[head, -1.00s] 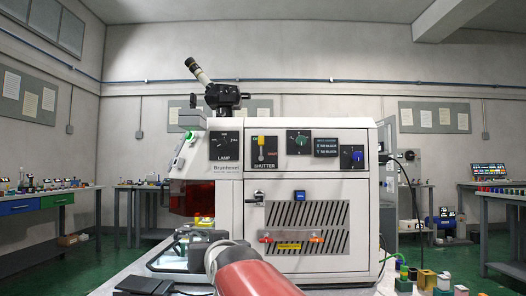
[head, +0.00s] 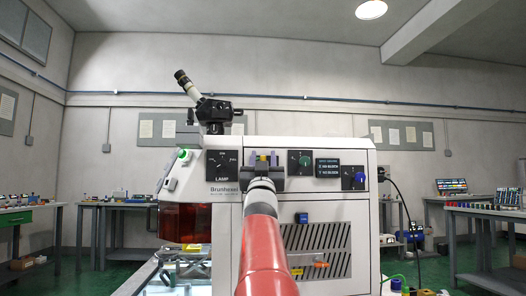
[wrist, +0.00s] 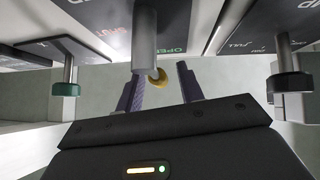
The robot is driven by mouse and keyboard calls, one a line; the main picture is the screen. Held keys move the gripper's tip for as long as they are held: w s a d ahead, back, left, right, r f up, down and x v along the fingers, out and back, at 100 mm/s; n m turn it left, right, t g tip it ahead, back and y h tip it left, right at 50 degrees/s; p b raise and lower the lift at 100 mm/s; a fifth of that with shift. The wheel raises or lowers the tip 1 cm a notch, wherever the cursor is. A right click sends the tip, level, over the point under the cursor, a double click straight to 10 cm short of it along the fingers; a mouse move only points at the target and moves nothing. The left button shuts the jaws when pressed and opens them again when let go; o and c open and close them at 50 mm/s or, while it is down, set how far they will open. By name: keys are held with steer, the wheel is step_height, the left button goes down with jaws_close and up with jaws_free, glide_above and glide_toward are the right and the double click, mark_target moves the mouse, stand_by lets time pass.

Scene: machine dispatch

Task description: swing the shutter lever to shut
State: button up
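The shutter lever is largely hidden behind my gripper in the head view. In the wrist view, a grey lever post (wrist: 145,38) comes down from the panel, with its yellow end (wrist: 158,78) between my fingers. The shutter panel (wrist: 120,22) shows upside down there, with SHUT lettering left of the post and OPEN lettering to its right. My gripper (wrist: 160,90) is open, with one purple finger on each side of the yellow end. Gaps show beside it; I cannot tell whether either finger touches. In the head view, my gripper (head: 262,160) is in front of the shutter panel.
The lamp panel (head: 222,165) is left of my gripper and a green knob (head: 305,160) is right of it. In the wrist view, the green knob (wrist: 65,88) and the lamp knob (wrist: 288,83) flank the fingers. A microscope head (head: 213,112) tops the machine.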

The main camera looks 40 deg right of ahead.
steer(key=shift+w+d+r, duration=0.2)
steer(key=shift+w+r, duration=0.05)
steer(key=shift+r, duration=0.05)
jaws_close()
steer(key=shift+s+d+f+m+g+h, duration=0.1)
steer(key=shift+s+d+m+g+h, duration=0.1)
steer(key=shift+m+g+h, duration=0.55)
steer(key=shift+s+d+r+m+g+h, duration=0.15)
steer(key=shift+m+g+h, duration=0.25)
steer(key=shift+m+g, duration=0.75)
steer(key=shift+s+d+f+m+g+h, duration=0.2)
steer(key=shift+m+g+h, duration=0.4)
steer(key=shift+m, duration=0.7)
steer(key=shift+s+d+f+m+g+h, duration=0.1)
steer(key=shift+d+m+g+h, duration=0.1)
steer(key=shift+m+g, duration=0.6)
steer(key=shift+s+d+f+m+g+h, duration=0.1)
steer(key=shift+d+m+g, duration=0.15)
steer(key=shift+m+g, duration=0.6)
steer(key=shift+s+d+f+m+g+h, duration=0.1)
steer(key=shift+d+m+g+h, duration=0.1)
steer(key=shift+m+g, duration=0.6)
steer(key=shift+m, duration=0.25)
